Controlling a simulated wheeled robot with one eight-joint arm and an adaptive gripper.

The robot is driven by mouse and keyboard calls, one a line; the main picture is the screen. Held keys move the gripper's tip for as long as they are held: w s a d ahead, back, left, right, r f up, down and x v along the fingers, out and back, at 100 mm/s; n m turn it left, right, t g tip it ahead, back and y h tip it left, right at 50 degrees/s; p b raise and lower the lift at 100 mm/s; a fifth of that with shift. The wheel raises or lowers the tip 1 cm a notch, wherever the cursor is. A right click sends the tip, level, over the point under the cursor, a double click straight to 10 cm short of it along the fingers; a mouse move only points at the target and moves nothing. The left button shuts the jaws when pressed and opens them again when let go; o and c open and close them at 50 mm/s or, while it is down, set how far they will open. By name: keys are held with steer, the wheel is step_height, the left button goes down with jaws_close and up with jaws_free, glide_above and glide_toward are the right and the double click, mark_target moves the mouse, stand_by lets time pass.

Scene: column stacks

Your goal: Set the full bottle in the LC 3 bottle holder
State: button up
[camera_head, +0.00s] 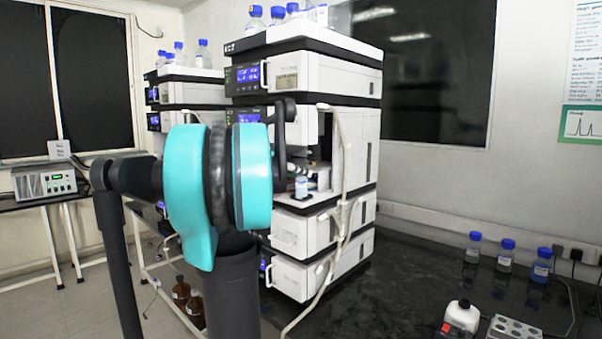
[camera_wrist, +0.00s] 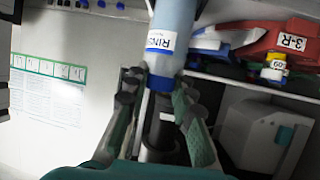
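In the wrist view, a pale blue bottle (camera_wrist: 172,25) with a white label reading "RINS" runs down from the top edge to a blue band. My gripper (camera_wrist: 158,88) has its dark fingers on either side of the lower end of this bottle. I cannot tell whether they press on it. In the head view my gripper is not clear behind my teal arm. A small bottle with a white label (camera_head: 301,187) shows in the open bay of the near instrument stack (camera_head: 318,75). The LC 3 holder cannot be identified.
A red part marked "3-R" (camera_wrist: 289,42) and a small yellow and blue item (camera_wrist: 275,68) lie right of the bottle. Tubing (camera_head: 343,220) hangs down the stack's front.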

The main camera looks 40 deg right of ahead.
steer(key=o, duration=0.5)
steer(key=shift+o, duration=0.2)
steer(key=v, duration=1.2)
steer(key=a+f+n+t+y, duration=0.1)
steer(key=a+f+n+y, duration=0.15)
steer(key=a+f, duration=0.55)
steer(key=s+a+f+n+t+y, duration=0.15)
steer(key=a+f+n, duration=0.25)
steer(key=f, duration=0.7)
steer(key=a+f+n+t+y, duration=0.1)
steer(key=a+f+n+y, duration=0.3)
steer(key=f, duration=0.6)
steer(key=s+a+f+n+t+y, duration=0.1)
steer(key=s+a+f+n, duration=0.3)
steer(key=a+f, duration=0.5)
steer(key=s+a+f+n+t+y, duration=0.1)
steer(key=s+a+f+n+y, duration=0.3)
steer(key=s+a+f, duration=0.3)
steer(key=a+f, duration=0.3)
steer(key=a, duration=0.1)
steer(key=shift+s+a+f, duration=0.15)
steer(key=shift+s+a, duration=0.05)
steer(key=shift+s, duration=0.2)
